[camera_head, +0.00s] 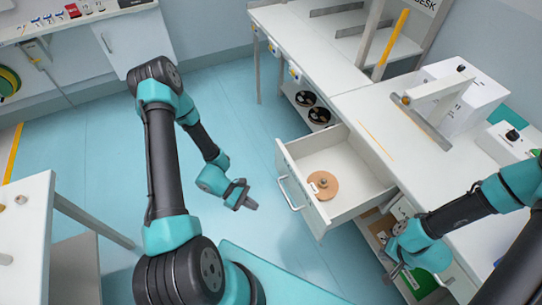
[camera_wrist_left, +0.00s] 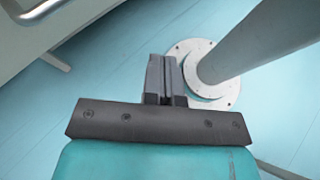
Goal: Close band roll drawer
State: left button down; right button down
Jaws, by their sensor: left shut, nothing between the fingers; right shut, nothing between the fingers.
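The white drawer (camera_head: 341,206) is pulled out from the white desk unit in the head view. A tan band roll (camera_head: 322,186) lies flat inside it. The drawer's metal bar handle (camera_head: 288,193) is on its front; a metal bar handle also shows at the top left of the left wrist view (camera_wrist_left: 40,10). My left gripper (camera_head: 247,203) is shut and empty, to the left of the drawer front and apart from it. It shows shut in the left wrist view (camera_wrist_left: 163,62). My right gripper (camera_head: 393,272) is shut and empty, to the right of and below the drawer in the picture.
The desk top (camera_head: 375,115) carries a white machine (camera_head: 455,95) at the right. Black reels (camera_head: 312,106) sit on a low shelf behind the drawer. A white table (camera_head: 30,215) stands at the left. The blue floor (camera_head: 110,150) is clear around my left gripper.

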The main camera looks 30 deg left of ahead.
aim_at(276, 153)
pick_arm(q)
jog(key=w+a+r+n+t+y, duration=0.1)
jog(key=w+a+r+n+t, duration=0.1)
jog(key=w+a+n+t, duration=0.8)
jog(key=a+t, duration=0.2)
jog(key=t, duration=0.1)
jog(key=shift+w, duration=0.3)
jog(key=shift+d, duration=0.15)
jog(key=x, duration=1.4)
jog(key=shift+w+f, duration=0.1)
jog(key=shift+w, duration=0.1)
